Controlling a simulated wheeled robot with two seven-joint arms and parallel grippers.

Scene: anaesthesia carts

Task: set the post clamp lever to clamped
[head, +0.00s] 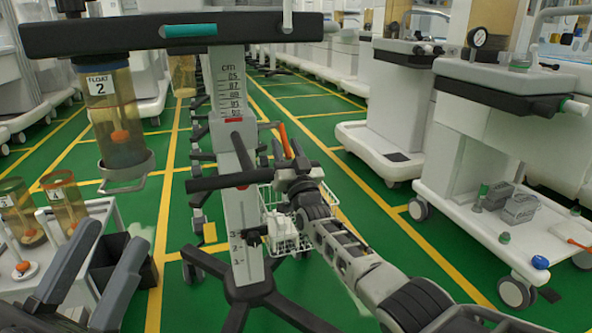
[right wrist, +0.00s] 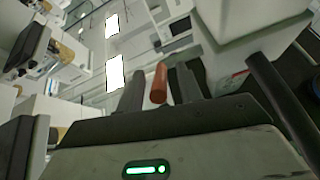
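A grey-white post (head: 232,130) with a cm scale stands upright on a dark star-shaped base. The orange lever (head: 284,138) sticks up and tilts to the left, just right of the post. My right gripper (head: 288,152) is at the lever, one finger on either side. In the right wrist view the orange lever (right wrist: 160,82) lies between the fingers, close to both; I cannot tell whether they press on it. The clamp body behind the gripper is largely hidden. My left gripper (head: 92,268) is at the lower left, fingers apart and empty, away from the post.
A dark top bar (head: 120,33) crosses the post and carries a "FLOAT 2" canister (head: 112,112). A black rod (head: 228,180) juts left from the post. A white wire basket (head: 286,220) is behind my right arm. Carts stand left and right (head: 505,110); green floor lies between.

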